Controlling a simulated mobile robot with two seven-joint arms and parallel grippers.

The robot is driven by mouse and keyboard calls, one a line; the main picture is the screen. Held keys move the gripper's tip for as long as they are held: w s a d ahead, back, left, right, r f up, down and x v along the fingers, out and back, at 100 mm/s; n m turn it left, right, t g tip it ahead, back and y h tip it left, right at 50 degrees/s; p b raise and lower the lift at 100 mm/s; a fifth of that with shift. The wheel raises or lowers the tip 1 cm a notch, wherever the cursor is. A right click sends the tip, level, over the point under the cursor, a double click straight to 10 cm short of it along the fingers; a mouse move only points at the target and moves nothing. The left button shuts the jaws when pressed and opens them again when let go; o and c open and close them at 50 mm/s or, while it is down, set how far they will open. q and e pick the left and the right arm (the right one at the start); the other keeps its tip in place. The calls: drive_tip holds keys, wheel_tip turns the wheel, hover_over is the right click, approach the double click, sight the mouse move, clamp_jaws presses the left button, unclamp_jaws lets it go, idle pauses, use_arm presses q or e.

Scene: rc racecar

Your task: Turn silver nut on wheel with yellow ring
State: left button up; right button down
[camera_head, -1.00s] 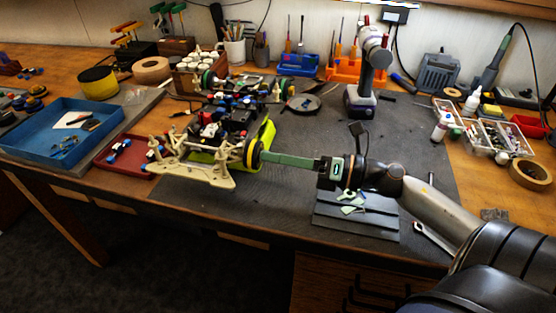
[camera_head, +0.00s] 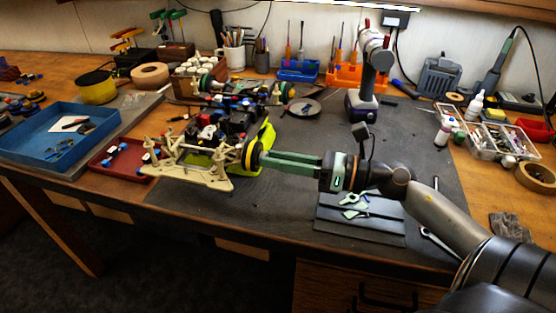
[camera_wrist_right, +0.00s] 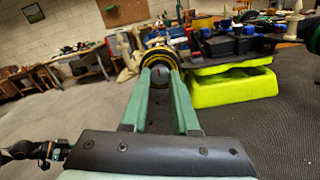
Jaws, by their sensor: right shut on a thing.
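The wheel with the yellow ring (camera_head: 251,157) is mounted on the near right corner of the RC car chassis (camera_head: 195,170). It also shows in the right wrist view (camera_wrist_right: 157,53), straight ahead between my fingers. My right gripper (camera_head: 264,158) reaches in from the right with its long green fingers at the wheel's centre. In the right wrist view the fingertips (camera_wrist_right: 160,70) close on the hub, with a grey round part between them. The silver nut is not clearly visible there, hidden by the tips. My left gripper is not in view.
The chassis rests on a lime-green stand (camera_head: 262,140) on the dark mat. A black plate (camera_head: 360,220) with small tools lies below my right wrist. A blue tray (camera_head: 100,118) and red tray (camera_head: 105,160) stand left. A cordless drill (camera_head: 365,90) stands behind my wrist.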

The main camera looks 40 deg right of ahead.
drive_tip(key=c, duration=0.6)
unclamp_jaws()
drive_tip(key=shift+c, duration=0.2)
drive_tip(key=shift+s+d, duration=0.1)
drive_tip(key=b+v, duration=0.1)
drive_tip(key=v, duration=1.1)
drive_tip(key=shift+d+b, duration=0.15)
drive_tip(key=shift+b, duration=0.15)
drive_tip(key=shift+s, duration=0.1)
